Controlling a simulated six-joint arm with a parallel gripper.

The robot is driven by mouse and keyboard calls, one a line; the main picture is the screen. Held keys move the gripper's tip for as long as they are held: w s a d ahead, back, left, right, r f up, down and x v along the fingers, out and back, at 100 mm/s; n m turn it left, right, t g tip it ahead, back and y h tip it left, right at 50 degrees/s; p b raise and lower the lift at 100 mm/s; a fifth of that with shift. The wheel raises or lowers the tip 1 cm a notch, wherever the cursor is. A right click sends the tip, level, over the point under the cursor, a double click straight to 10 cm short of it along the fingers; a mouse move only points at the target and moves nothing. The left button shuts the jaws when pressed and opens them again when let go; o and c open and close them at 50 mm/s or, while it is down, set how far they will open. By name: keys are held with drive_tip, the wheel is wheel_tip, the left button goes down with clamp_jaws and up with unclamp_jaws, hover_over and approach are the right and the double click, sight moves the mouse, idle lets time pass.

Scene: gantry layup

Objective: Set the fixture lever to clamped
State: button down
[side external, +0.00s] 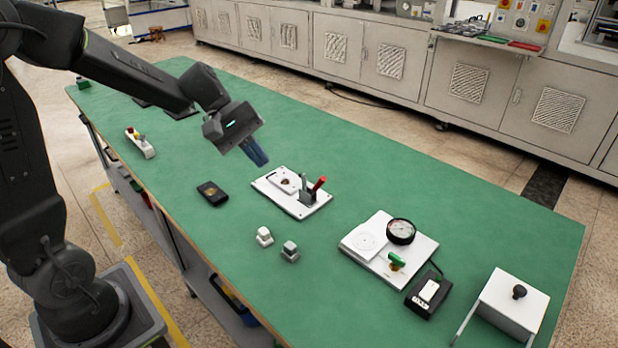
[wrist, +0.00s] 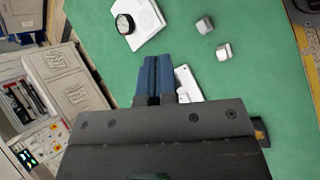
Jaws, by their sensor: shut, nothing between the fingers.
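The fixture is a white plate (side external: 268,187) on the green table, with a grey upright block and a lever with a red handle (side external: 319,184). The red handle tilts up and to the right in the side view. My gripper (side external: 258,158) is above and to the left of the fixture in that view, apart from it. Its blue fingers are together and empty, and they show in the wrist view (wrist: 158,60). In the wrist view a part of the white plate (wrist: 187,84) shows beside the fingers, and the lever is hidden behind my gripper.
A white board (side external: 365,262) with a round gauge (side external: 401,231) and green handle stands to the right. Two small grey blocks (side external: 264,236) (side external: 290,251) and a black device (side external: 212,193) lie near the fixture. A white box (side external: 512,300) with a black knob is at the far right.

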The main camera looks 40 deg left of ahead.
sight(319, 184)
drive_tip(key=w+a+f+n+t+h, duration=0.1)
drive_tip(key=w+a+f+n+t, duration=0.1)
drive_tip(key=w+a+f+n, duration=0.2)
drive_tip(key=w+a+f+n+t+h, duration=0.1)
drive_tip(key=w+a+f+n+t, duration=0.2)
drive_tip(key=a, duration=0.6)
wheel_tip(319, 184, down, 3)
drive_tip(key=w+n, duration=0.2)
drive_tip(key=n, duration=0.1)
drive_tip(key=shift+w+a+h, duration=0.15)
drive_tip(key=shift+a+h, duration=0.05)
drive_tip(key=shift+h, duration=0.1)
drive_tip(key=shift+f, duration=0.15)
drive_tip(key=x, duration=1.4)
drive_tip(key=shift+w, duration=0.1)
